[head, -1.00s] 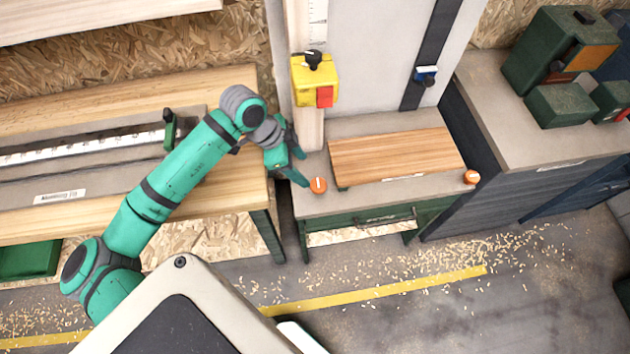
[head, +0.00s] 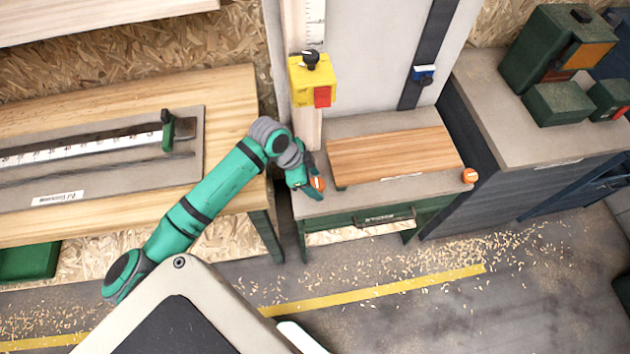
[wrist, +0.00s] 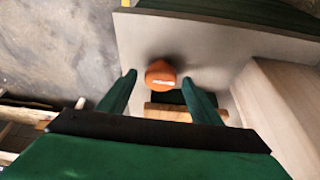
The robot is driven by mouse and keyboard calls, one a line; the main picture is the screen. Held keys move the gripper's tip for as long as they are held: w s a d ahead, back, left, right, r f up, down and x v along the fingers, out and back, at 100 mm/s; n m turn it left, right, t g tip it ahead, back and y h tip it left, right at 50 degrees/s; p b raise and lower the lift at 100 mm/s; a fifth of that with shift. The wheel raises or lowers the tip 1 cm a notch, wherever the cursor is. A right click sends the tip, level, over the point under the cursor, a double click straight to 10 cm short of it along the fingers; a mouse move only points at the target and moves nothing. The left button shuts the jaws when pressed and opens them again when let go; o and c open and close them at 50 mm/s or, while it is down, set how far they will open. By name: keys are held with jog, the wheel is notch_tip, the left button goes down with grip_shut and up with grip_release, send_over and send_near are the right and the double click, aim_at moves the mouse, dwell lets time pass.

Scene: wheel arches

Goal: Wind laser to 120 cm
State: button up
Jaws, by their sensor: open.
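An orange knob (head: 318,184) sits at the left front corner of the grey bench top (head: 345,205). In the wrist view the knob (wrist: 160,73) is round with a pale line across it. My gripper (wrist: 158,84) is open, with one finger on each side of the near part of the knob; I cannot tell whether they touch it. In the head view my gripper (head: 316,180) partly covers the knob. A yellow box (head: 312,80) with a red part and black top knob is on a vertical post with a scale (head: 314,22); its numbers are unreadable. I cannot tell which part is the laser.
A wooden board (head: 393,157) lies on the bench. A second orange knob (head: 470,176) is at its right front corner. A small blue piece (head: 424,73) is on a black vertical strip. A wooden table (head: 100,95) stands left and a cabinet (head: 500,120) right.

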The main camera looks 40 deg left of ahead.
jog(key=c, duration=1)
jog(key=m+g, duration=0.1)
jog(key=m, duration=0.1)
jog(key=m+g+h, duration=0.1)
jog(key=m, duration=0.2)
jog(key=shift+w+a+m, duration=0.1)
jog(key=shift+m, duration=0.2)
jog(key=shift+c, duration=0.2)
jog(key=o, duration=1)
jog(key=shift+o, duration=0.2)
jog(key=v, duration=1.1)
jog(key=shift+f, duration=0.1)
